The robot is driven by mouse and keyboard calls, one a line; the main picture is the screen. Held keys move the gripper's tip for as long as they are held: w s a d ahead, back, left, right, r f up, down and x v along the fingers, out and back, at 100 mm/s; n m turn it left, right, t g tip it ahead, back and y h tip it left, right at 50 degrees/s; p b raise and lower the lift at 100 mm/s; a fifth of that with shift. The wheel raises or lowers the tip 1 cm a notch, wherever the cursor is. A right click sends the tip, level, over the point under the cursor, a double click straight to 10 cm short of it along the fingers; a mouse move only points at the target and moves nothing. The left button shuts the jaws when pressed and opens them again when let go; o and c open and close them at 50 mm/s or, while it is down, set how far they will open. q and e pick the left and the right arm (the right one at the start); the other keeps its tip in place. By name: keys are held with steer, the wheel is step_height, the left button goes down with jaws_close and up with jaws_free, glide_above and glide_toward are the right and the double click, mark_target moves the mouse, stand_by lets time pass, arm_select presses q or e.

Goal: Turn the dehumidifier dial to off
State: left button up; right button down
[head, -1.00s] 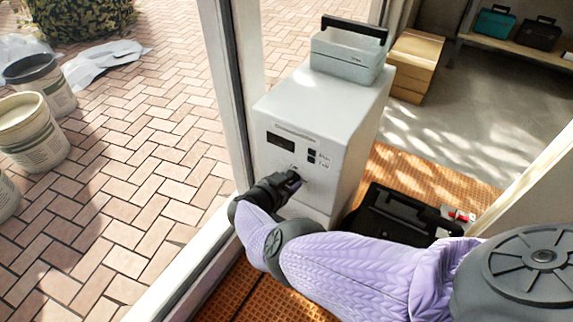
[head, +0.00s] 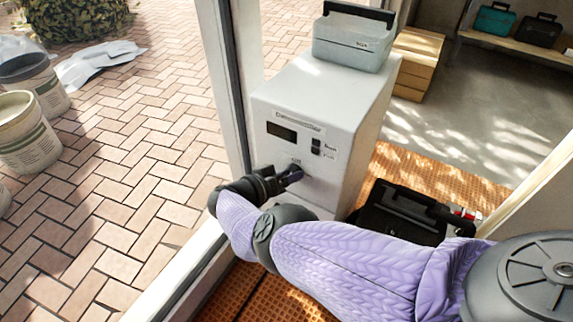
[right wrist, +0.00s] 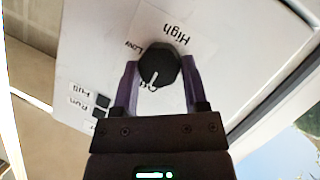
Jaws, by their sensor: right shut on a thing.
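The dehumidifier (head: 325,110) is a white box with a dark display and printed labels on its front. Its dial (right wrist: 158,65) is a round black knob with a white pointer line, clear in the right wrist view. The pointer line points toward the gripper's palm, at a partly hidden label that looks like "Off". "Low" and "High" are printed beyond the dial. My left gripper is not in view.
A grey case with a black handle (head: 352,40) stands on the dehumidifier. A black toolbox (head: 405,215) lies on the orange mat to its right. A window frame post (head: 228,80) stands close on the left. Wooden boxes (head: 415,65) are behind.

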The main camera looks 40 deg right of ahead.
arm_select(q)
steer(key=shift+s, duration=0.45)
arm_select(e)
steer(key=shift+c, duration=0.5)
jaws_free()
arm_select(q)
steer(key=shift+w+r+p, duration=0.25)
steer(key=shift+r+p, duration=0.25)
arm_select(e)
steer(key=w+v, duration=0.1)
steer(key=v, duration=0.8)
steer(key=shift+s+a, duration=0.4)
steer(key=shift+s, duration=0.1)
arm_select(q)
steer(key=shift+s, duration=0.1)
arm_select(e)
steer(key=shift+r, duration=0.1)
